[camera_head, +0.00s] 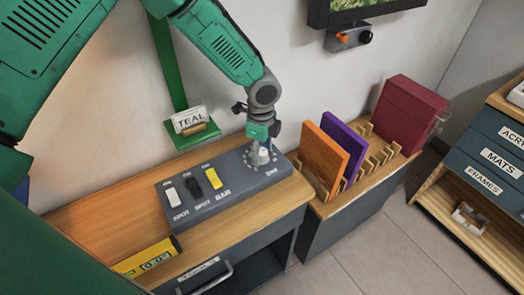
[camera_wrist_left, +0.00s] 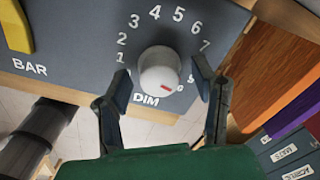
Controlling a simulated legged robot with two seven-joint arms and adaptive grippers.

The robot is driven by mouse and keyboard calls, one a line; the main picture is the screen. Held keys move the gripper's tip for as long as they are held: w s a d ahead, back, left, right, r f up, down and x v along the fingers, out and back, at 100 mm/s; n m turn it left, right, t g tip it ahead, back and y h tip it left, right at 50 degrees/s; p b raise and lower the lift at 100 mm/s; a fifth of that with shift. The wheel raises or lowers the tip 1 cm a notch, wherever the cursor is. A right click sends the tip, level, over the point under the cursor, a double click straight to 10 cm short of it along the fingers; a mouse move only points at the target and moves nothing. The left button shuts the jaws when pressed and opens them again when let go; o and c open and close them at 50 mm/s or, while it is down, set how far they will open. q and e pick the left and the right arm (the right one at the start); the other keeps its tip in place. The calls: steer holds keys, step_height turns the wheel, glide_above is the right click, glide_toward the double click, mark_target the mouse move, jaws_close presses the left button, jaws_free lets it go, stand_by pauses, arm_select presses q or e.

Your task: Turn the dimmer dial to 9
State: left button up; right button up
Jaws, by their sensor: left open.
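The dimmer dial (camera_wrist_left: 160,68) is a white round knob on a grey panel (camera_head: 225,184), marked DIM. In the left wrist view, its red mark points to the lower right, near the 9 and a small mark just below it. Numbers run around the knob; the 8 is hidden behind a finger. My left gripper (camera_wrist_left: 163,90) is open, with one finger on each side of the knob and visible gaps to it. In the head view, the left gripper (camera_head: 261,140) is right over the dial (camera_head: 260,157). My right gripper is not in view.
Left of the dial, the panel has white, black and yellow (camera_head: 209,178) switches. A green TEAL holder (camera_head: 193,132) hangs on the wall behind. Orange (camera_head: 325,158) and purple boards stand in a wooden rack to the right. A yellow device (camera_head: 148,258) lies at the front left.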

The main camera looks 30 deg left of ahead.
arm_select(q)
steer(key=shift+f, duration=0.2)
steer(key=shift+c, duration=0.4)
steer(key=c, duration=1.1)
steer(key=shift+o, duration=0.3)
steer(key=shift+r+m+p, duration=0.15)
steer(key=shift+m+p, duration=0.25)
steer(key=shift+p, duration=0.1)
steer(key=shift+w, duration=0.1)
steer(key=o, duration=1.1)
